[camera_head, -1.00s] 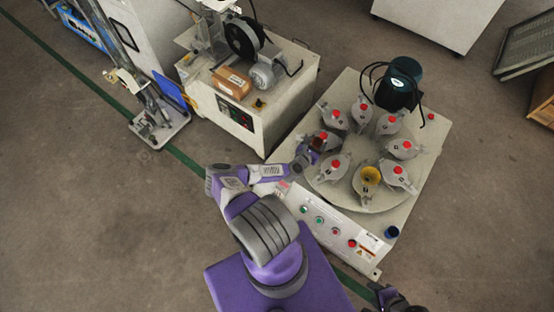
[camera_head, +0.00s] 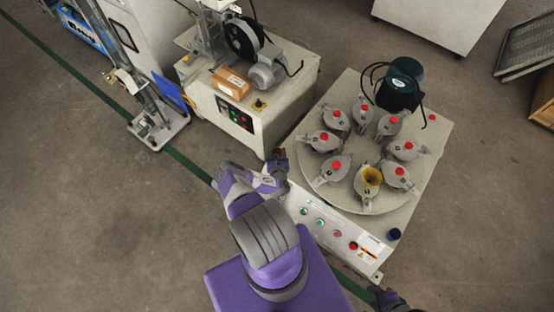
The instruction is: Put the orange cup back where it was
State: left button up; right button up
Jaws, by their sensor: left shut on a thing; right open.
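My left gripper (camera_head: 278,164) is just off the left edge of the round turntable machine, over the gap beside the white cabinet. It is shut on a small, dark reddish-orange thing (camera_head: 278,153), which I take for the orange cup; the fingers hide much of it. The turntable (camera_head: 376,203) carries a ring of several grey clamp-like holders with red knobs. The front holder has a yellow funnel-like piece (camera_head: 371,177) in it. My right gripper (camera_head: 388,297) is open at the bottom edge, partly cut off by the frame.
A small dark-blue cup (camera_head: 394,234) stands at the machine's front right corner. A dark green motor (camera_head: 400,85) with black cables is at its back. The white cabinet (camera_head: 245,115) with a brown box (camera_head: 230,81) stands left. The floor in front is clear.

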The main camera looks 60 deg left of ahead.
pick_arm(q)
notch_tip(320, 180, down, 4)
jog(key=shift+r+b, duration=0.1)
jog(key=shift+b, duration=0.9)
jog(key=shift+r, duration=0.1)
jog(key=o, duration=1.3)
jog(key=p+v, duration=0.4)
jog(key=v, duration=0.8)
jog(key=shift+p, duration=0.4)
